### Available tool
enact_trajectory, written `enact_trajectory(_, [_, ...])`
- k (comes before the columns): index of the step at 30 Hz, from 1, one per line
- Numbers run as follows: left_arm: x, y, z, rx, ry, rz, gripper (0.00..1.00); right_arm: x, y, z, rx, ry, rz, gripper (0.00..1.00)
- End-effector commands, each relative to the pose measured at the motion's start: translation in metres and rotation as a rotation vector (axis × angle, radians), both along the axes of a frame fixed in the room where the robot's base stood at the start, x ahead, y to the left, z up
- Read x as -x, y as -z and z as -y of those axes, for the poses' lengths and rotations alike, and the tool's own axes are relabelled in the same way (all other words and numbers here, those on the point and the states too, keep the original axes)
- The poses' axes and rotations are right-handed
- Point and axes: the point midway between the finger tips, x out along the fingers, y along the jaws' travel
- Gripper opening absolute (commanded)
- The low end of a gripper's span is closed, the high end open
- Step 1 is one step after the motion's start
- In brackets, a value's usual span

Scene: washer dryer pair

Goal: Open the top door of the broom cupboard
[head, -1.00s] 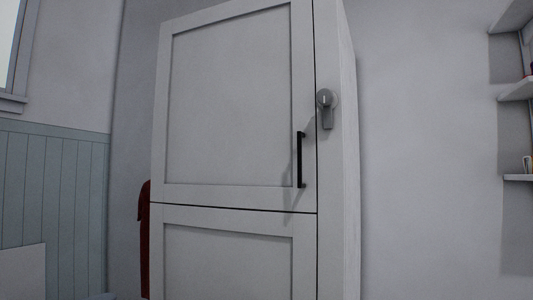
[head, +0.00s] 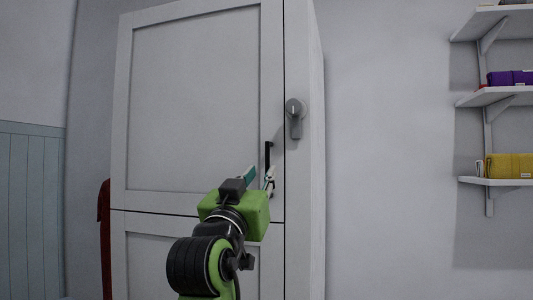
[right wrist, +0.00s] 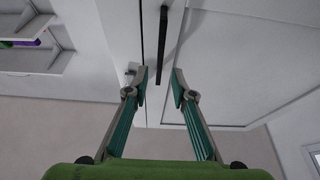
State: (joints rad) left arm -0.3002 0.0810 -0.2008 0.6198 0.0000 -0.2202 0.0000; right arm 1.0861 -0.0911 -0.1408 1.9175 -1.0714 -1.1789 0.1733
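The broom cupboard's top door (head: 195,100) is a pale grey framed panel and looks closed. Its black vertical bar handle (head: 267,155) is at the door's lower right. My right gripper (head: 262,176) is in front of the handle's lower part and hides some of it. In the right wrist view, my right gripper (right wrist: 160,86) is open and empty. The handle (right wrist: 164,50) lines up with the gap between the fingertips; I cannot tell if it is between them in depth. A grey turn latch (head: 293,112) hangs down on the frame strip right of the door. My left gripper is not in view.
The cupboard's lower door (head: 150,250) is below, partly behind my right arm. Wall shelves (head: 490,97) with a purple item (head: 510,77) and a yellow item (head: 508,166) are at the right. A dark red thing (head: 104,235) is left of the cupboard. The wall between cupboard and shelves is bare.

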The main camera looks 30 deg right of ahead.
Motion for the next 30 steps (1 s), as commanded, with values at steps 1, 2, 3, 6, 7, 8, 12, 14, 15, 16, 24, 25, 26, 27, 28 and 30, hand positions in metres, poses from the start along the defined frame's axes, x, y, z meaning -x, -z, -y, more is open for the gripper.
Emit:
enact_trajectory(1, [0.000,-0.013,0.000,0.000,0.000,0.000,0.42,-0.006,-0.010,0.010,0.000,0.005,-0.003,0.23])
enact_trajectory(2, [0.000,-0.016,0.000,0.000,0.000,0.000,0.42,-0.010,-0.012,0.014,0.000,0.004,-0.003,0.23])
enact_trajectory(3, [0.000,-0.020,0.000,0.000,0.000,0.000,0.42,-0.015,-0.015,0.018,0.002,0.004,-0.004,0.23])
enact_trajectory(6, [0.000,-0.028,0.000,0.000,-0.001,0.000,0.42,-0.025,-0.020,0.030,0.000,0.002,-0.003,0.23])
enact_trajectory(7, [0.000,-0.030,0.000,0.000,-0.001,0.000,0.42,-0.027,-0.021,0.032,0.001,0.002,-0.004,0.23])
enact_trajectory(8, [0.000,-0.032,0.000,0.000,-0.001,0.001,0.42,-0.029,-0.022,0.035,0.001,0.002,-0.002,0.23])
enact_trajectory(12, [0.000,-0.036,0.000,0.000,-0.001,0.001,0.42,-0.036,-0.024,0.042,0.000,0.001,-0.003,0.23])
enact_trajectory(14, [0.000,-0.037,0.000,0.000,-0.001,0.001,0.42,-0.038,-0.024,0.044,0.000,-0.001,-0.002,0.23])
enact_trajectory(15, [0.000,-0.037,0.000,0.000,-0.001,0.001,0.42,-0.038,-0.024,0.044,0.000,-0.001,-0.002,0.23])
enact_trajectory(16, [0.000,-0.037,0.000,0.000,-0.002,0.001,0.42,-0.038,-0.024,0.045,-0.001,-0.001,-0.001,0.23])
enact_trajectory(24, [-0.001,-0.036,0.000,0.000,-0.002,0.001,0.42,-0.038,-0.023,0.045,-0.001,-0.001,-0.001,0.10])
enact_trajectory(25, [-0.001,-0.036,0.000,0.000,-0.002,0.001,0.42,-0.038,-0.023,0.045,-0.001,-0.001,-0.001,0.03])
enact_trajectory(26, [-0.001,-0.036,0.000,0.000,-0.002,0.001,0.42,-0.038,-0.023,0.045,-0.001,-0.001,-0.001,0.00])
enact_trajectory(27, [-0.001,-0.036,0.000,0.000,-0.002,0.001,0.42,-0.038,-0.023,0.045,-0.001,-0.001,-0.001,0.00])
enact_trajectory(28, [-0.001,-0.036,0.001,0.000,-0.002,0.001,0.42,-0.038,-0.023,0.045,-0.001,-0.001,-0.001,0.00])
enact_trajectory(30, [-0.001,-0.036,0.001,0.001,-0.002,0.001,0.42,-0.038,-0.023,0.045,-0.001,-0.001,-0.001,0.00])
